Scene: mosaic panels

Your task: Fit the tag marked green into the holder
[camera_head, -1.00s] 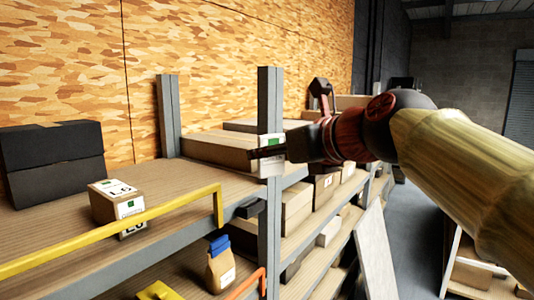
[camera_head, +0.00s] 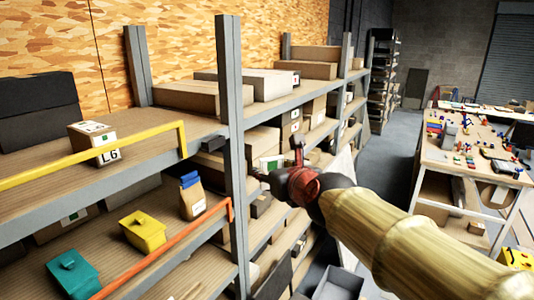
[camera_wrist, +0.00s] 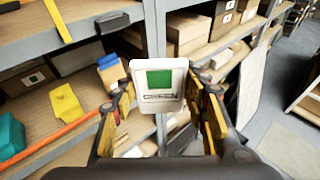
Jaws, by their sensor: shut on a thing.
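The tag is a white rounded card with a green square and a dark printed strip below it. It stands upright between my fingers in the wrist view (camera_wrist: 160,82). My gripper (camera_wrist: 165,100) is shut on it. In the head view my gripper (camera_head: 262,178) is in front of the shelves, right of the near grey post, with the tag (camera_head: 270,163) partly hidden at its fingers. A small dark fitting (camera_head: 213,143) sits on the upper shelf edge, left of that post; it also shows in the wrist view (camera_wrist: 112,21). I cannot tell whether it is the holder.
A grey post (camera_head: 230,120) stands close left of my gripper. A yellow rail (camera_head: 90,160) and an orange rail (camera_head: 165,258) edge the shelves. The aisle floor (camera_head: 395,150) is clear.

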